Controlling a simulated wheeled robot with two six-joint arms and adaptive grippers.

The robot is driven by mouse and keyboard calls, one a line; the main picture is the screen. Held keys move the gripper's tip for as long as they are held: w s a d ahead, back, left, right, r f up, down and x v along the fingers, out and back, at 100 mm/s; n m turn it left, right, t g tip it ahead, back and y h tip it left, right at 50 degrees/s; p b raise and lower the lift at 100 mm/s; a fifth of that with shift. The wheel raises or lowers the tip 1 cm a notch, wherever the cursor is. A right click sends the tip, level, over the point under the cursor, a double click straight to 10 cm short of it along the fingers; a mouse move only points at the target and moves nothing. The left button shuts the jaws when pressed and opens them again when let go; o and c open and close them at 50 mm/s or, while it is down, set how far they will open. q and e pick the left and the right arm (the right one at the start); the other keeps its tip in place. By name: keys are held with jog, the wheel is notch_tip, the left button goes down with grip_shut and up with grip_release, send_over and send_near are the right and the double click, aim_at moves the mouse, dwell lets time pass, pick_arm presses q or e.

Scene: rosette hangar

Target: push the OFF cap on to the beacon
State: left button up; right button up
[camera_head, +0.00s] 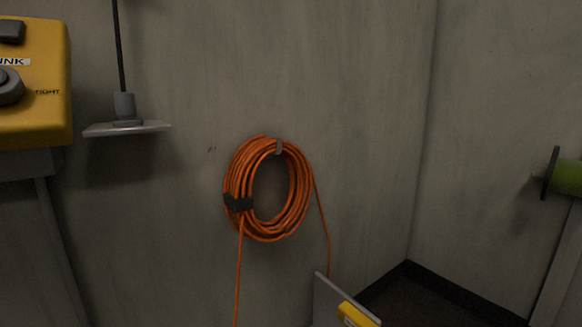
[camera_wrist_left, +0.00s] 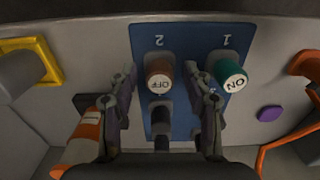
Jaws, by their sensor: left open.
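In the left wrist view, the reddish-brown OFF cap (camera_wrist_left: 159,76) sits on a blue panel (camera_wrist_left: 178,38) below the number 2, its lettering upside down. My left gripper (camera_wrist_left: 161,70) is open, with one finger on each side of the OFF cap. The right finger is close to the cap; I cannot tell whether it touches. A green ON cap (camera_wrist_left: 231,76) sits to the right, outside the fingers, below the number 1. Dark and grey fittings show below the OFF cap. I cannot identify a beacon. My right gripper is in neither view.
The wrist view shows a yellow bracket (camera_wrist_left: 48,60), an orange-and-white object (camera_wrist_left: 85,138), a purple piece (camera_wrist_left: 269,114) and an orange loop (camera_wrist_left: 305,63). The head view shows a yellow box (camera_head: 40,85), a small hanging plate (camera_head: 126,129), a cable coil (camera_head: 236,180) and a green cylinder (camera_head: 568,177).

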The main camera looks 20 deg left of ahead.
pick_arm(q)
jog(key=shift+p, duration=0.3)
dwell(0.8)
grip_shut()
